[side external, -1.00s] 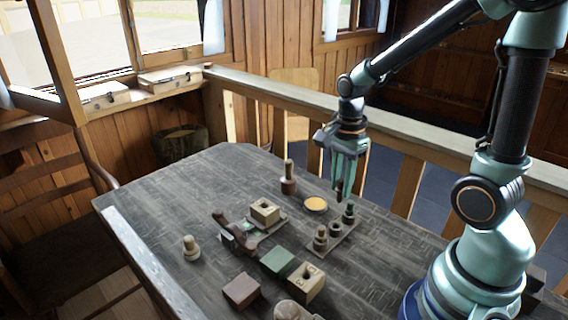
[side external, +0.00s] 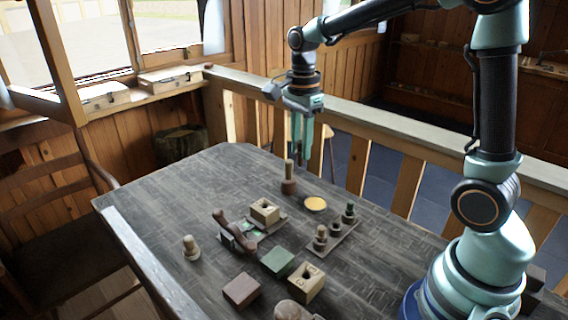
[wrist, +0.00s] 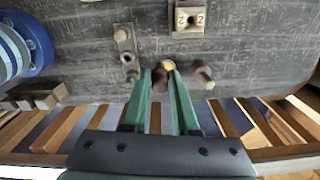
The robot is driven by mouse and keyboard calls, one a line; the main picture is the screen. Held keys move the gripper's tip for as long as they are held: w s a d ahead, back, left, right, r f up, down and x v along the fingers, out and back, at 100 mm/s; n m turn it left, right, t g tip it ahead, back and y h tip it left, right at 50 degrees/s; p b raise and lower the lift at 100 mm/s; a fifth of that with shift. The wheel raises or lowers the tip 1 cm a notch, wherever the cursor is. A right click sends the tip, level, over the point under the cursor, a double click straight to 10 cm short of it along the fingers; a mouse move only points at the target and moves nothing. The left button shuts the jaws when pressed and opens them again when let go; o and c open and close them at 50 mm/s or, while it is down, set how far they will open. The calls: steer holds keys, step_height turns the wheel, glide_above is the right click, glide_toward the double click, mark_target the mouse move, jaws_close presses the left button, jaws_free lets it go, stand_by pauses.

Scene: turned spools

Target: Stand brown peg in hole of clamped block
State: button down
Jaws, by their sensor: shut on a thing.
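My gripper (side external: 302,148) is above the far side of the table, high over the spool with a tall tan pin. It is shut on the brown peg (wrist: 159,83), which shows between the fingertips in the wrist view. The fingers hide most of the peg in the side view.
A rack (side external: 342,243) with several pegs or sockets stands right of the clamped block. A yellow disc (side external: 316,204) and a spool with a tan pin (side external: 288,186) lie behind. A loose holed block (side external: 306,283), a green block (side external: 278,261) and a brown block (side external: 241,290) are in front.

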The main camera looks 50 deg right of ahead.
steer(key=shift+w+a+f, duration=0.85)
steer(key=shift+w+f, duration=0.3)
steer(key=shift+f, duration=0.8)
steer(key=shift+w+a+f, duration=0.8)
steer(key=shift+w+f, duration=0.4)
steer(key=shift+f, duration=0.8)
steer(key=shift+w+a+f, duration=0.85)
steer(key=shift+w+f, duration=0.3)
steer(key=shift+f, duration=0.8)
steer(key=shift+f, duration=1.35)
steer(key=c, duration=0.6)
jaws_free()
steer(key=shift+r, duration=0.1)
step_height(320, 180, up, 8)
steer(key=shift+r, duration=0.2)
